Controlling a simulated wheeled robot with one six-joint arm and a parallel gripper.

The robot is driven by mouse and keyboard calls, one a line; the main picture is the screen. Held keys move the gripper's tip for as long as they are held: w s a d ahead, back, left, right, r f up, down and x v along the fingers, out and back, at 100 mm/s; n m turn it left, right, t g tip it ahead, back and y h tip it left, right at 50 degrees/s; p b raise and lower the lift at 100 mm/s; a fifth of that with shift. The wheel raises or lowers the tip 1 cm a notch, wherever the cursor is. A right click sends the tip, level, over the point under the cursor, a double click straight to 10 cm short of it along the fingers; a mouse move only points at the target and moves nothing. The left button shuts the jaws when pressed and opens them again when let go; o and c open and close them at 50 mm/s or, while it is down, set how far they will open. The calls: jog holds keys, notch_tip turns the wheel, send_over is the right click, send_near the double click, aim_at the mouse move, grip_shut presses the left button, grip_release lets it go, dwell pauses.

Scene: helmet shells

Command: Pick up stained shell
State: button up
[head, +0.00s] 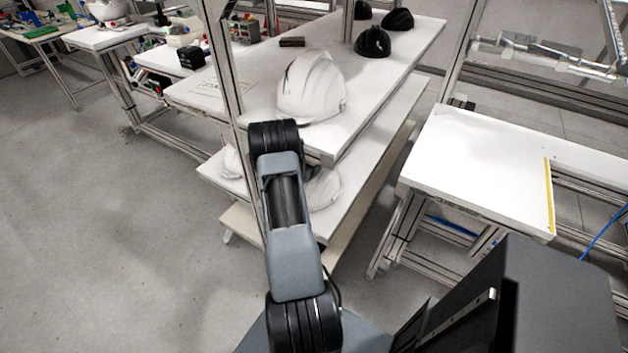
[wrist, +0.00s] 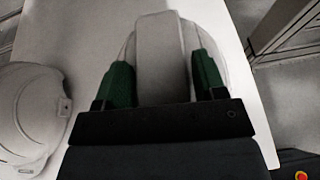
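A white helmet shell (head: 325,188) sits on the lower shelf in the head view, partly hidden by my arm. In the wrist view a pale shell with a raised central ridge (wrist: 160,50) lies straight ahead. My gripper (wrist: 164,82) has its green fingers spread on either side of that ridge, very close to the shell; I cannot tell whether they touch it. Another pale shell (wrist: 30,115) is at the left of the wrist view. A larger white shell with dark grey marks (head: 311,88) stands on the top shelf. No clear stain shows on the shell between my fingers.
The top shelf (head: 390,75) overhangs the lower shelf (head: 365,160). Several black shells (head: 373,43) sit at the top shelf's far end. An upright post (head: 225,70) stands close left of my arm. A white table (head: 480,160) is at right. The floor at left is clear.

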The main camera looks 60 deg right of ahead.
jog(key=shift+s+a+f, duration=0.15)
jog(key=shift+a+f, duration=0.05)
jog(key=shift+f, duration=0.2)
jog(key=c, duration=0.9)
jog(key=shift+c, duration=0.2)
jog(key=shift+r, duration=0.15)
